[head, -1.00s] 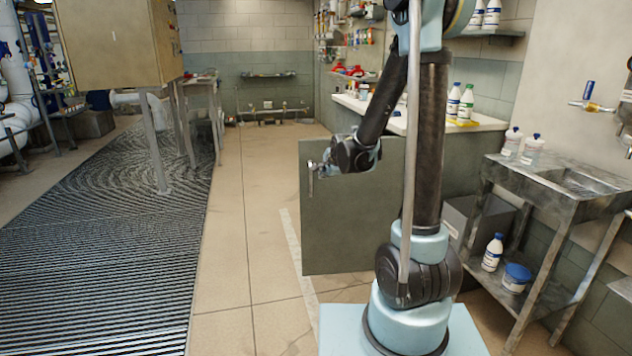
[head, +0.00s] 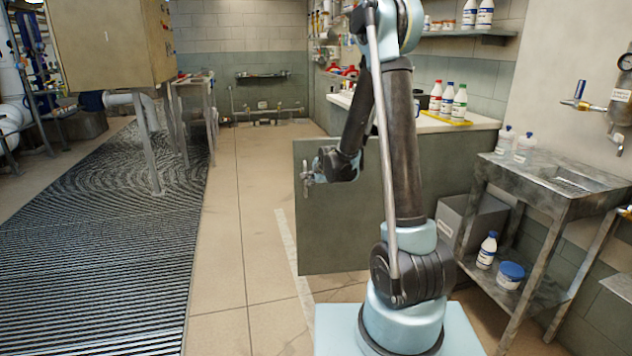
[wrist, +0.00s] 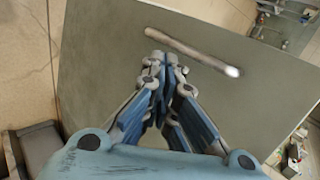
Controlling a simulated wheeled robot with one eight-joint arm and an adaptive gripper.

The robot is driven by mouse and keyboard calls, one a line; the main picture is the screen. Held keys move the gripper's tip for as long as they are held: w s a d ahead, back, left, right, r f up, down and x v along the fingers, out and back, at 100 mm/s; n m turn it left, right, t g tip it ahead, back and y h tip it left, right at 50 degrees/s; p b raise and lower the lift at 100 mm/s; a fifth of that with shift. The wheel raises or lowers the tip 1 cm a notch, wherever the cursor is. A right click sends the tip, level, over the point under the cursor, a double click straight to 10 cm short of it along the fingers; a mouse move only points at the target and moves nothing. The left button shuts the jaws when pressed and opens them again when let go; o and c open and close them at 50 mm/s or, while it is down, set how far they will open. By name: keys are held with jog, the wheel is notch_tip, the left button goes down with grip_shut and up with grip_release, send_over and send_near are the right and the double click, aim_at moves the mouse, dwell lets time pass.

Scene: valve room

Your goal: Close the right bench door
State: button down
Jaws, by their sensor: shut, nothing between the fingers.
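The right bench door (head: 345,235) is a flat grey-green panel standing open, out from the bench into the aisle. Its bar handle (head: 305,175) is near the door's upper left edge; in the wrist view the pale handle (wrist: 190,50) lies slantwise across the panel. My gripper (head: 317,172) is at the door's upper left, beside the handle. In the wrist view my gripper (wrist: 160,62) is shut and empty, its tips just below the handle's left end. I cannot tell whether they touch the door. My arm hides part of the door's right side.
The bench (head: 458,160) with a pale top and bottles (head: 447,100) is behind my arm. The tiled floor (head: 245,220) left of the door is clear.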

jog(key=shift+w+a+f, duration=0.2)
jog(key=shift+w+a, duration=0.1)
jog(key=shift+w, duration=0.5)
jog(key=shift+w+a+f, duration=0.2)
jog(key=shift+w+a, duration=0.05)
jog(key=shift+w, duration=0.55)
jog(key=shift+w+a+f, duration=0.2)
jog(key=shift+w+a, duration=0.1)
jog(key=shift+w, duration=0.5)
